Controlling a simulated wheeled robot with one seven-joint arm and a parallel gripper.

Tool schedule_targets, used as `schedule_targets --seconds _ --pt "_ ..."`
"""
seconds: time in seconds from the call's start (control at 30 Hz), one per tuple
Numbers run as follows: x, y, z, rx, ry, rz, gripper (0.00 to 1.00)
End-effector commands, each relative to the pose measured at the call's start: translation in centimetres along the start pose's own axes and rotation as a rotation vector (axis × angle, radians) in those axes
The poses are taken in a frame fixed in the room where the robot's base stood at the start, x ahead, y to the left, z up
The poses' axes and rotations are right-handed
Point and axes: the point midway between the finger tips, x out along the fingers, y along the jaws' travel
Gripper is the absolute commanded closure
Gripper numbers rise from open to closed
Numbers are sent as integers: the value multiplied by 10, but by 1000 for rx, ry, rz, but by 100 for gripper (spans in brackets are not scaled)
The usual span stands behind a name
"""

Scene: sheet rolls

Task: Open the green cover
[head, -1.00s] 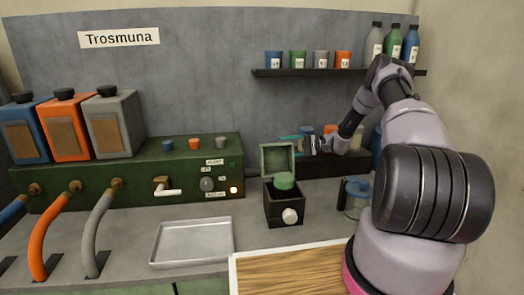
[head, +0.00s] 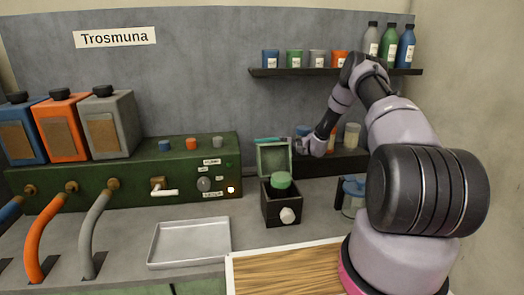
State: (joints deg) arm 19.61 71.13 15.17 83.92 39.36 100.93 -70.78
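The green cover (head: 274,158) stands upright, raised at the back of a small dark box (head: 282,211) on the counter. A round green piece (head: 281,181) sits in the box's open top, and a white knob (head: 288,216) is on its front. My gripper (head: 285,141) is just behind and above the cover's upper right edge, pointing left. Its fingers are small and partly hidden by the cover, so I cannot tell if they are open, or whether they touch it. A thin teal strip (head: 268,139) shows above the cover's top edge.
A green machine (head: 120,175) with a white-handled tap stands left of the box. A metal tray (head: 190,262) and a wooden board (head: 285,272) lie in front. A blue-lidded jar (head: 353,194) is right of the box. A dark rack (head: 345,162) with containers is behind.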

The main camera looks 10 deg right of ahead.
Motion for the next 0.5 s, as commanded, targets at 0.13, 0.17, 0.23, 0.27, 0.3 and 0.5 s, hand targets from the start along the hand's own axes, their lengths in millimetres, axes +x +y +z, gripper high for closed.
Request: schedule_targets --seconds 0.13,0.17,0.23,0.27,0.3,0.5 --pt "0 0 0 0 0 0 89" --pt "0 0 0 0 0 0 100" --pt "0 0 0 0 0 0 100" --pt "0 0 0 0 0 -1 100" --pt "0 0 0 0 0 -1 100" --pt "0 0 0 0 0 -1 100"
